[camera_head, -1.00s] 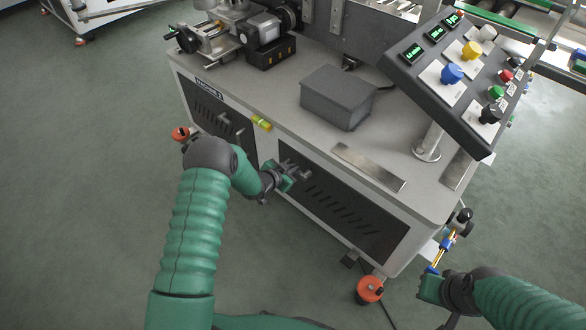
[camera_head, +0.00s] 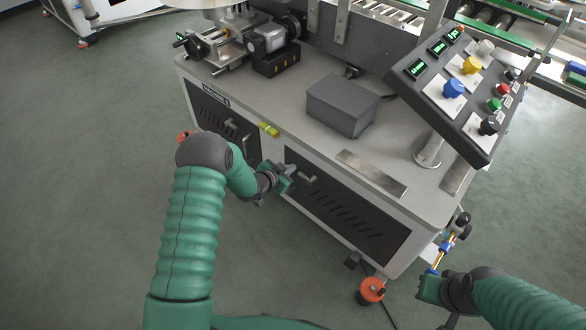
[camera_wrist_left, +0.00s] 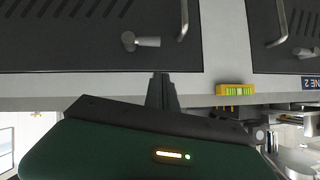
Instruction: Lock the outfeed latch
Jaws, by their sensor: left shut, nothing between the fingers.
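A small grey latch lever (camera_head: 306,180) stands out from the dark right-hand door (camera_head: 345,212) of the machine cabinet. In the left wrist view the latch (camera_wrist_left: 142,41) has a round hub and a short lever lying sideways. My left gripper (camera_head: 288,172) is just left of the latch in the head view. Its fingers (camera_wrist_left: 164,78) are shut and empty, pointing at the cabinet, apart from the latch as seen in the wrist view. A bar handle (camera_wrist_left: 183,20) is beside the latch on the same door. My right gripper (camera_head: 430,290) is low at the right; its fingers are unclear.
A yellow-green level vial (camera_head: 268,130) is on the cabinet's front edge. A grey box (camera_head: 342,106) and a tilted control panel (camera_head: 455,90) stand on top. An orange-red foot (camera_head: 371,290) is at the floor corner, near a brass-and-blue fitting (camera_head: 440,255).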

